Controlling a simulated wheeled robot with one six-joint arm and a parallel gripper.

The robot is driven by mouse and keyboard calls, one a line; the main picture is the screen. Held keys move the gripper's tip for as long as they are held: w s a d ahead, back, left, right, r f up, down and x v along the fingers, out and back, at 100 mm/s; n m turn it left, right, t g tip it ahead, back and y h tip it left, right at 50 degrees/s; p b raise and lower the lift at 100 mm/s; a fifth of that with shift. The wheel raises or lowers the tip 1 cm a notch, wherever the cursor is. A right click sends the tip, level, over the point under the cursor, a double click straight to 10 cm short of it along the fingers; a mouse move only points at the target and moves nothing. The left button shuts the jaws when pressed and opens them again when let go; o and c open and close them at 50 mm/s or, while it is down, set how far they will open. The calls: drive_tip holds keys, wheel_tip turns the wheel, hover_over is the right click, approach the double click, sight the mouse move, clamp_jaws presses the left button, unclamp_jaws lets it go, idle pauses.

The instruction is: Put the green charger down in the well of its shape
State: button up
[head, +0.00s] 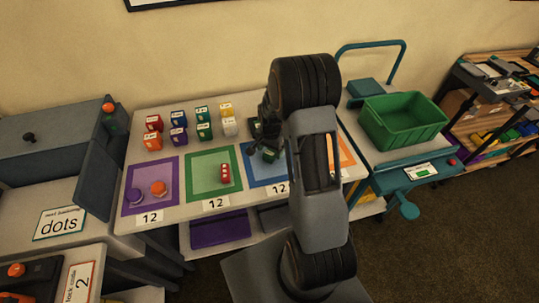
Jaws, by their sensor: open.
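My gripper (262,136) is a small dark shape over the table's right half, partly hidden by my own arm. Its fingers are hard to make out, and I see nothing clearly held in it. A dark green piece (270,153) sits on the blue-bordered square, just below the gripper. Another dark green piece shows close beside the gripper. I cannot tell whether either one is the green charger. Two green boxes (204,131) stand in the rows at the back of the table. No well with a cut shape can be made out; my arm hides part of the table.
The white table (137,128) bears purple, green, blue and orange bordered squares. A green crate (403,120) stands on a teal cart at right.

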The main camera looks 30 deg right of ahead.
drive_tip(key=shift+f, duration=0.95)
drive_tip(key=shift+c, duration=0.4)
drive_tip(key=c, duration=1)
drive_tip(key=shift+c, duration=0.2)
drive_tip(key=shift+r, duration=0.15)
drive_tip(key=shift+r, duration=0.2)
drive_tip(key=r, duration=0.3)
drive_tip(key=shift+s+r, duration=0.2)
drive_tip(key=shift+s, duration=0.1)
drive_tip(key=s+r+b, duration=0.1)
drive_tip(key=s+r, duration=0.3)
drive_tip(key=s, duration=0.2)
drive_tip(key=s+d+r, duration=0.1)
drive_tip(key=s+r, duration=0.4)
drive_tip(key=s, duration=0.2)
drive_tip(key=shift+s+b, duration=0.2)
drive_tip(key=shift+b, duration=0.2)
